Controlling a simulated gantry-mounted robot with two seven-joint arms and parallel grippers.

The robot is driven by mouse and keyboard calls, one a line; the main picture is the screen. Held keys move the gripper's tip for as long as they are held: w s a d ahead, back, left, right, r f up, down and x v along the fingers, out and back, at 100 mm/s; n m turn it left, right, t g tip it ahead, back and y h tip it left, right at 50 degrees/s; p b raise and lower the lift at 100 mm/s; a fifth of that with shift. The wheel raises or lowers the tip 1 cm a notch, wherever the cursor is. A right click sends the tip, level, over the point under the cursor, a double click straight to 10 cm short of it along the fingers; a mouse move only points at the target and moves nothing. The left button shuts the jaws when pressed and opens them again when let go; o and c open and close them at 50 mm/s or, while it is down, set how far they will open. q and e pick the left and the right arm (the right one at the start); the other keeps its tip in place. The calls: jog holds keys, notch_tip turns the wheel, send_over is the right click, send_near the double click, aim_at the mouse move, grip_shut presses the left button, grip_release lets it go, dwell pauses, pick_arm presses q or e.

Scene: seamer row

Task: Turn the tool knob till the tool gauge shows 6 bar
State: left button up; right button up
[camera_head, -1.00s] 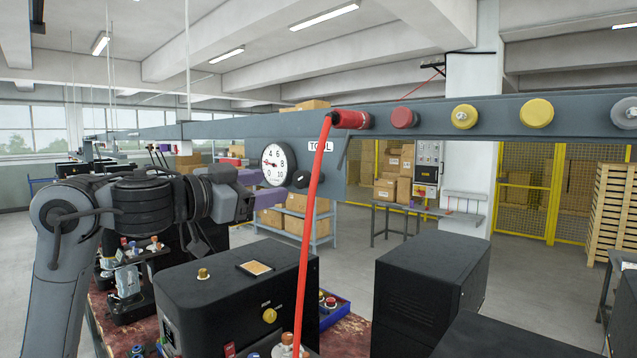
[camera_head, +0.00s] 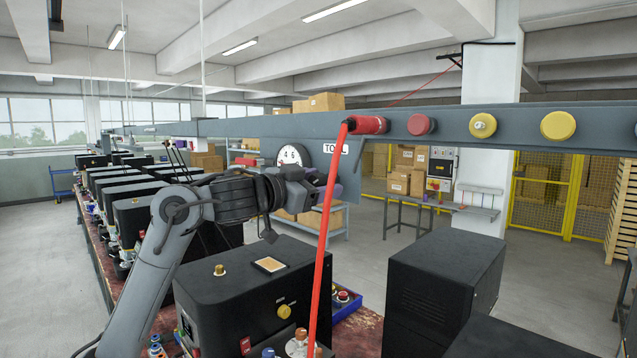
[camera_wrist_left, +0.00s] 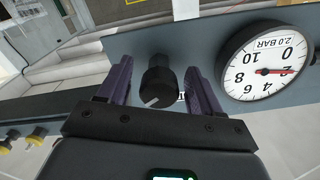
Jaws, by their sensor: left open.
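The tool gauge (camera_wrist_left: 265,62) has a white round dial. It appears upside down in the left wrist view, with its red needle at 2 and a readout of 2.0 BAR. In the head view my left arm hides the lower part of the gauge (camera_head: 293,154). The black tool knob (camera_wrist_left: 157,80), with a white pointer line, is beside the gauge on the grey panel. My left gripper (camera_wrist_left: 160,78) is open, its two purple fingers on either side of the knob with gaps showing. The head view shows the gripper (camera_head: 327,192) at the panel, hiding the knob. My right gripper is out of view.
A grey rail (camera_head: 450,123) crosses the view, carrying red and yellow buttons. A red hose (camera_head: 321,230) hangs from it in front of the panel. Black machine boxes (camera_head: 248,287) stand below on the bench.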

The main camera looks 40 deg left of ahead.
pick_arm(q)
jog(key=c, duration=1)
